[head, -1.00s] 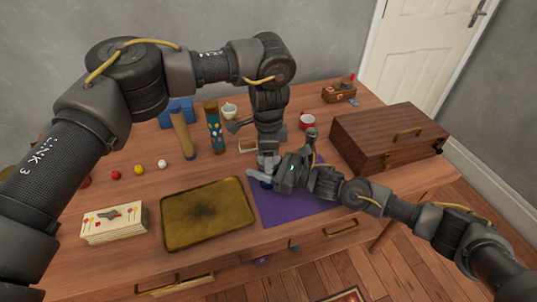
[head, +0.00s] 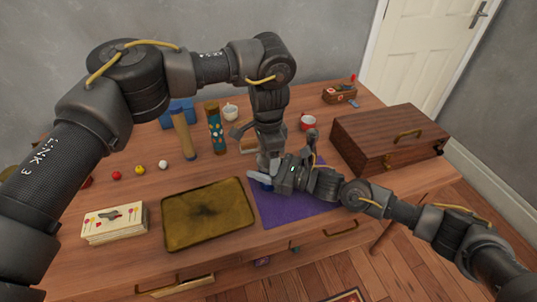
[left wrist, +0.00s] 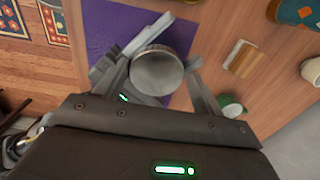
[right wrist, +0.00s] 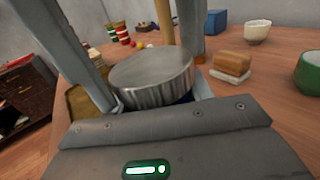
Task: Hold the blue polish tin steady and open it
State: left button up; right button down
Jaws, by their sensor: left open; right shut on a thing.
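The polish tin shows in the left wrist view (left wrist: 157,72) from above, as a round silver-grey lid. In the right wrist view the lid (right wrist: 152,78) has a ridged metal rim, with a little dark blue body below it. My right gripper (head: 262,180) is shut on the tin low at its sides, over the purple cloth (head: 298,205). My left gripper (head: 268,162) points down from above, open, with a finger on either side of the lid; I cannot tell whether they touch it. In the head view the grippers mostly hide the tin.
A tarnished tray (head: 207,213) lies left of the cloth, beside a stack of cards (head: 114,222). A wooden chest (head: 388,137) stands right. A mallet (head: 183,135), a patterned cylinder (head: 214,128) and cups stand behind. Small balls lie at the left.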

pick_arm(q)
jog(key=shift+s+d, duration=0.2)
pick_arm(e)
jog(key=shift+w, duration=0.15)
pick_arm(q)
jog(key=shift+w+r, duration=0.1)
jog(key=shift+r, duration=2.15)
jog(key=shift+c, duration=0.5)
